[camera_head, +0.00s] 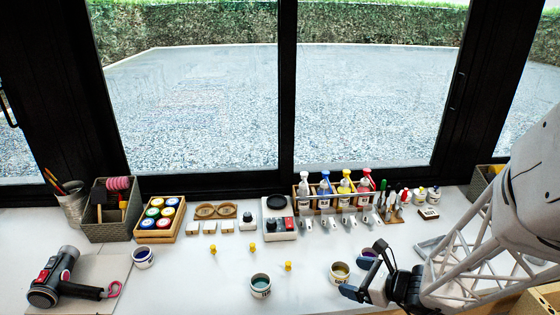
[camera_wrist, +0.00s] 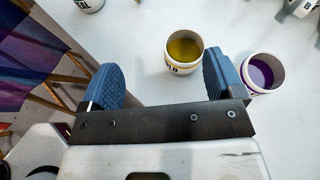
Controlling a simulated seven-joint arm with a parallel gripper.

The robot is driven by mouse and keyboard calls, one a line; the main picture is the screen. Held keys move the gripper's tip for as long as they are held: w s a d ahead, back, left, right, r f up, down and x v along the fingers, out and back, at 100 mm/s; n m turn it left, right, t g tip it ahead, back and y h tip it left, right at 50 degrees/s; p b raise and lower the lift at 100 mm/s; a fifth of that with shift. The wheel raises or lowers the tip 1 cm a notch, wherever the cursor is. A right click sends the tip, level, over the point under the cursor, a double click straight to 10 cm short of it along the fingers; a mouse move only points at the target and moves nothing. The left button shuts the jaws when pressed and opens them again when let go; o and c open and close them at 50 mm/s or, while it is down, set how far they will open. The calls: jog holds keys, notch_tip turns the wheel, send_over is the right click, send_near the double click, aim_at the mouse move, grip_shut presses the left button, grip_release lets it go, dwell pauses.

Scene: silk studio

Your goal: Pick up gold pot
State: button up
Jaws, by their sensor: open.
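The gold pot (camera_head: 340,273) is a small white open cup with gold-yellow contents, upright on the white table near the front. It also shows in the wrist view (camera_wrist: 186,52), just beyond my fingertips and closer to the right finger. My gripper (camera_head: 366,268) is open and empty, beside the pot on its right in the head view. In the wrist view my gripper (camera_wrist: 158,75) shows two blue fingers spread wide, with nothing between them. I cannot tell the exact height of the fingers above the table.
A purple pot (camera_wrist: 262,72) stands close beside the right finger. A teal pot (camera_head: 260,285) stands to the left, with small yellow pieces (camera_head: 288,266) behind it. A rack of spray bottles (camera_head: 335,192) stands at the back.

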aim_at(333, 267)
jog(key=d+f+m, duration=0.1)
jog(key=d+f+m+t+h, duration=0.1)
jog(key=shift+w+d+m+t, duration=0.25)
jog(key=shift+w+m+t, duration=0.05)
jog(key=shift+w+m, duration=0.1)
jog(key=shift+a, duration=0.1)
jog(key=shift+x, duration=1.2)
jog(key=shift+x, duration=2.6)
jog(key=shift+c, duration=0.4)
jog(key=c, duration=0.9)
